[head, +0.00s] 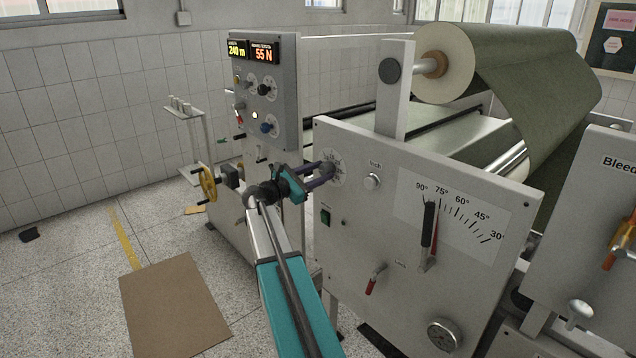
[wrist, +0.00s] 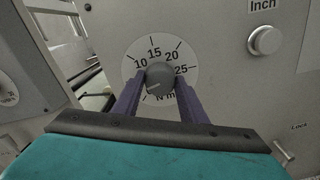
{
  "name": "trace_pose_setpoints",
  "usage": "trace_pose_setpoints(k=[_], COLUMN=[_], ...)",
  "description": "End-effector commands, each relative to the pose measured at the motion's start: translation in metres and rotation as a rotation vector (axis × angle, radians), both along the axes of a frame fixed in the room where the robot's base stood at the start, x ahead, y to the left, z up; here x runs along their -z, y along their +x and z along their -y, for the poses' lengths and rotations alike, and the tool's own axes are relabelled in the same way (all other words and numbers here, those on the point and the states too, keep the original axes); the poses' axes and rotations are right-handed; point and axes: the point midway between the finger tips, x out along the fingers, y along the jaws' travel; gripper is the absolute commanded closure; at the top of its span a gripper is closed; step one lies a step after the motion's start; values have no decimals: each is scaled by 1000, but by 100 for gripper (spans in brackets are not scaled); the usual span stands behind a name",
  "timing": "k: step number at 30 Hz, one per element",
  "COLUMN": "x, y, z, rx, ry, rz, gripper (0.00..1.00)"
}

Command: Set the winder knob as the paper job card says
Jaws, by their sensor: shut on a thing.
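The round dark knob (wrist: 160,75) sits on a pale dial (wrist: 153,44) marked 10, 15, 20 and 25, with "N m" partly hidden below. A light line on the knob points to the lower left. My gripper (wrist: 160,82) is shut on the knob, one finger on each side. In the head view, my gripper (head: 322,173) reaches the dial (head: 337,157) at the left part of the grey panel (head: 300,130). A pink card (head: 620,18) and a white card (head: 613,46) hang on a dark board at the upper right; their print is too small to read.
A console (head: 262,85) at the left shows 240 m and 55 N. The panel also carries an Inch button (head: 372,181), a Lock lever (head: 375,279) and an angle lever (head: 429,235). A green paper roll (head: 480,62) is above. Cardboard (head: 174,305) lies on the floor.

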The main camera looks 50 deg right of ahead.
Motion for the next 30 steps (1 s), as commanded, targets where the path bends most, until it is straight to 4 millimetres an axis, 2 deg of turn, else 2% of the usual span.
trace_pose_setpoints(k=[30], x=[0], y=[0], z=[4], rx=[-5], ry=[-66], rz=[828], gripper=[84])
